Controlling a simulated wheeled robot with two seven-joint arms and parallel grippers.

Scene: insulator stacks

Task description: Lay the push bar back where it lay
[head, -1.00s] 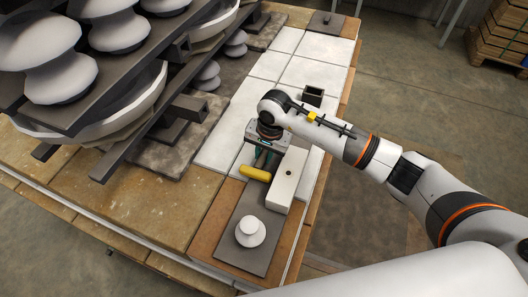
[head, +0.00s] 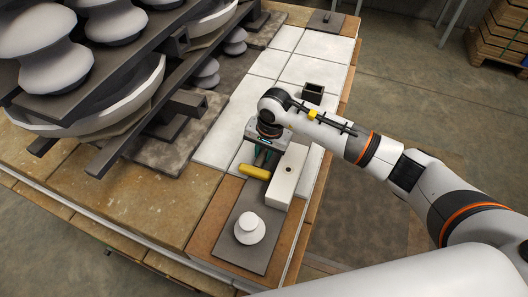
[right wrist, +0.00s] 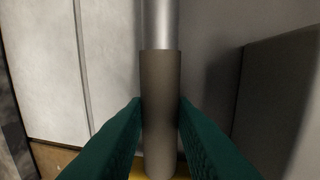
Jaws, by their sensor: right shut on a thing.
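The push bar shows in the right wrist view as a round bar with a bright metal length and a grey-brown sleeve (right wrist: 160,105). Its yellow end (head: 255,172) shows in the head view, just left of a white block. My right gripper (head: 264,158) is shut on the bar. In the right wrist view its green fingers (right wrist: 160,115) press on the sleeve from both sides. The gripper is low over the white tiles, beside the block. I cannot tell whether the bar touches the surface. My left gripper is not in view.
The white block (head: 283,188) with a hole on top stands close right of the bar. A small white insulator (head: 249,228) stands on a dark plate (head: 228,246) in front. A dark open box (head: 312,93) stands behind. Racks with large insulators (head: 103,55) fill the left.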

